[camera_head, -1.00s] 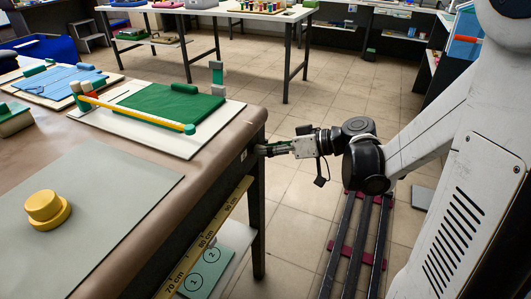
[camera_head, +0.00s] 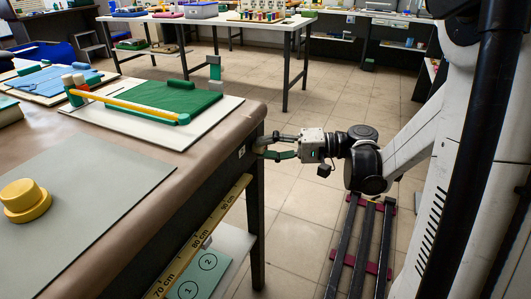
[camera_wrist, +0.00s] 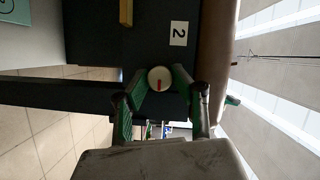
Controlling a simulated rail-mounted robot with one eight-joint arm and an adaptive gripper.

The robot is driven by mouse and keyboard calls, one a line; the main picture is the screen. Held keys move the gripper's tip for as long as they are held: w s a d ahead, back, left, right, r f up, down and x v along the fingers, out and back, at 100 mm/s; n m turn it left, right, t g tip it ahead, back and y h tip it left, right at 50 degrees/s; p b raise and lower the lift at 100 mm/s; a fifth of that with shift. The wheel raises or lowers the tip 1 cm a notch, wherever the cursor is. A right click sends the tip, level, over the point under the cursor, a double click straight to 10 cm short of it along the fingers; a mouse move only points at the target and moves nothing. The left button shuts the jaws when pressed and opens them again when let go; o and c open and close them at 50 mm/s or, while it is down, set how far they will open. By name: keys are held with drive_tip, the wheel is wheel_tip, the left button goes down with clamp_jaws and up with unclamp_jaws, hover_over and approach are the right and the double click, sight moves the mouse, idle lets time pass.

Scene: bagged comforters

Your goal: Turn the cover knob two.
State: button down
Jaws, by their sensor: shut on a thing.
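The cover knob (camera_wrist: 154,74) is a small round white disc with a red mark, set on the dark side of the table near a white label "2" (camera_wrist: 178,33). In the wrist view it sits between the green-padded fingertips of my gripper (camera_wrist: 161,80), which are shut on it from both sides. The red mark lies in the lower half of the disc. In the head view my gripper (camera_head: 261,146) reaches the table's end by its right corner, one finger above the other. The knob is hidden there.
The brown table (camera_head: 215,130) carries a green cloth on a white board, a yellow bar (camera_head: 130,107) and a yellow round block (camera_head: 25,200). A yellow ruler (camera_head: 205,238) and a numbered card (camera_head: 200,272) are below.

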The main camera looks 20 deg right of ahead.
drive_tip(key=m+y+b, duration=0.1)
drive_tip(key=m, duration=0.1)
drive_tip(key=m+t+b, duration=0.1)
drive_tip(key=m, duration=0.2)
drive_tip(key=shift+f+y, duration=0.2)
drive_tip(key=shift+y, duration=0.2)
drive_tip(key=m+t, duration=0.1)
drive_tip(key=m, duration=0.2)
drive_tip(key=m+t+y, duration=0.1)
drive_tip(key=m, duration=0.2)
drive_tip(key=shift+s+a+m, duration=0.1)
drive_tip(key=shift+m, duration=0.2)
drive_tip(key=shift+t, duration=0.3)
drive_tip(key=c, duration=1.5)
unclamp_jaws()
drive_tip(key=shift+o, duration=0.2)
drive_tip(key=v, duration=1.2)
